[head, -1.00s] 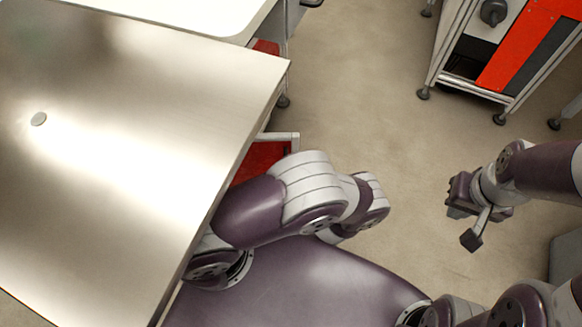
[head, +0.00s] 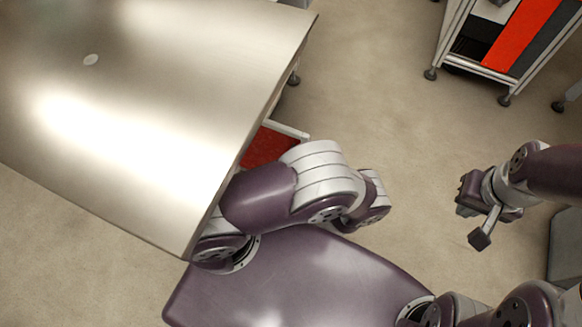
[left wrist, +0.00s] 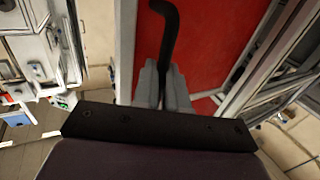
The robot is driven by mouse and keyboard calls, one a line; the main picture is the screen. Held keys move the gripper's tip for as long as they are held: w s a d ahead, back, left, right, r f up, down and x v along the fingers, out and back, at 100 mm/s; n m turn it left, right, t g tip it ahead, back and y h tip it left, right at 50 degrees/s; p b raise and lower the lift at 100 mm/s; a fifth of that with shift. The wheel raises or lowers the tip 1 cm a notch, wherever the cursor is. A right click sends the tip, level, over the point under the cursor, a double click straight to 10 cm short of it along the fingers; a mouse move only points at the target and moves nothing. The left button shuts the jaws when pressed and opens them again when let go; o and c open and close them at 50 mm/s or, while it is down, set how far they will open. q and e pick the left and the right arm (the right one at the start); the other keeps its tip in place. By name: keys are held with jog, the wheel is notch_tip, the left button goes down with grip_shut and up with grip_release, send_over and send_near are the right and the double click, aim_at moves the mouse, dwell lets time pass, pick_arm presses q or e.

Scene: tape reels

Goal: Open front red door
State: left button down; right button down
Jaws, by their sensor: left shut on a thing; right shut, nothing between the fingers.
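The red door (head: 268,148) shows in the head view as a red panel with a pale frame, jutting out past the right edge of the metal table. In the left wrist view the red door (left wrist: 207,45) fills the upper middle, with a black curved handle (left wrist: 166,25) on it. My left gripper (left wrist: 163,75) is shut on the handle, its grey fingers on either side of the lower part. In the head view my left arm hides that gripper. My right gripper (head: 466,203) is shut and empty above the floor at the right, away from the door.
The metal table (head: 190,90) fills the upper left, its edge close to my left arm. A wheeled rack (head: 510,45) with an orange-red panel stands at the upper right. The floor (head: 385,95) between table and rack is clear.

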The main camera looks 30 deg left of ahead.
pick_arm(q)
jog(key=shift+s+a, duration=0.35)
jog(key=shift+a, duration=0.2)
jog(key=c, duration=1.3)
grip_release()
jog(key=shift+c, duration=0.2)
jog(key=shift+o, duration=0.9)
jog(key=shift+w+a+f, duration=0.1)
jog(key=shift+w+d, duration=0.15)
jog(key=shift+d, duration=0.1)
jog(key=shift+d, duration=0.1)
